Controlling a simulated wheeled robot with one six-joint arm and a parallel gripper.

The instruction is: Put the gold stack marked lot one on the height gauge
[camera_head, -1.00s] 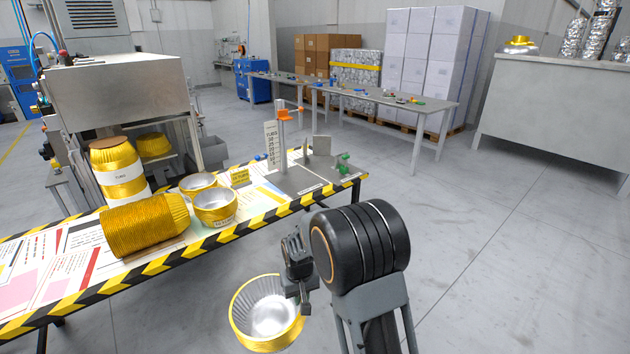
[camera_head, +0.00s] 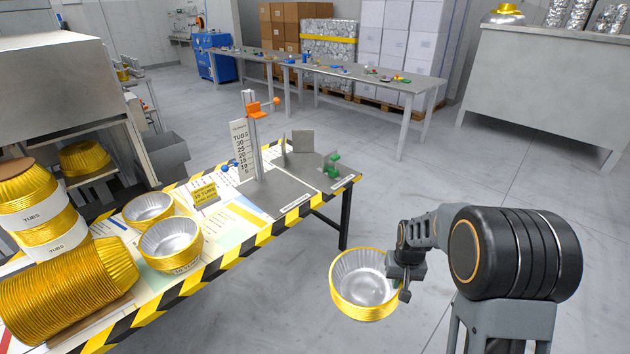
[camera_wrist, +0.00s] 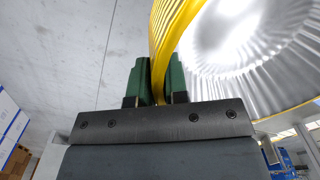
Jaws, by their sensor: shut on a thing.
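My gripper (camera_head: 402,280) is shut on the wall of a gold stack (camera_head: 350,304) of foil tubs with a silver inside. It holds the stack upright in the air, in front of and to the right of the striped table. In the wrist view the gold stack (camera_wrist: 172,40) sits between the green finger pads (camera_wrist: 158,82). No lot mark shows on it. The height gauge (camera_head: 241,152), a post with a numbered "TUBS" scale and an orange slider (camera_head: 262,108), stands on a grey plate (camera_head: 278,196) at the table's far end. The plate beside the post looks bare.
Two gold tubs or stacks (camera_head: 171,240) (camera_head: 148,208) stand on the table (camera_head: 230,262); the nearer one's label is unreadable. Large gold stacks (camera_head: 65,285) lie and stand at left. Green-knobbed fittings (camera_head: 333,162) are on the plate's right. Floor is clear around my arm.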

